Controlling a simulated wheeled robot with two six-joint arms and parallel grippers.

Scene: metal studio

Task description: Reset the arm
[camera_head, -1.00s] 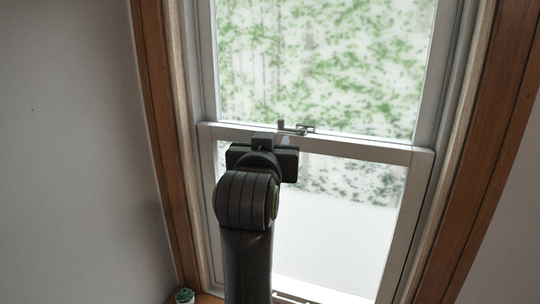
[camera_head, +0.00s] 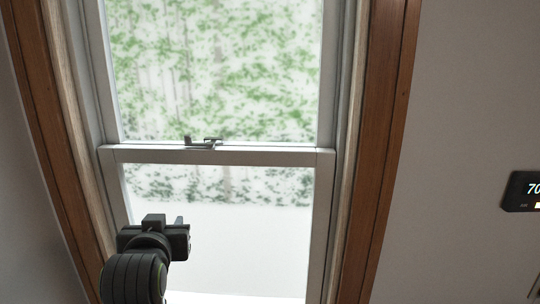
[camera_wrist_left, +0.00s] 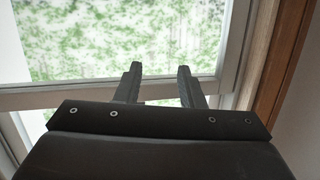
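My left gripper (camera_head: 168,222) shows at the lower left of the head view, in front of the lower window pane and below the window's middle rail. In the left wrist view its two fingers (camera_wrist_left: 157,86) stand apart with nothing between them. The window (camera_head: 219,156) has a white sash in a wooden frame. A small metal latch (camera_head: 204,143) sits on top of its middle rail, above and to the right of the gripper. My right gripper is in neither view.
Brown wooden trim (camera_head: 383,150) borders the window on both sides. A black thermostat with a lit display (camera_head: 522,191) is on the grey wall at the far right. Bare wall lies between the trim and the thermostat.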

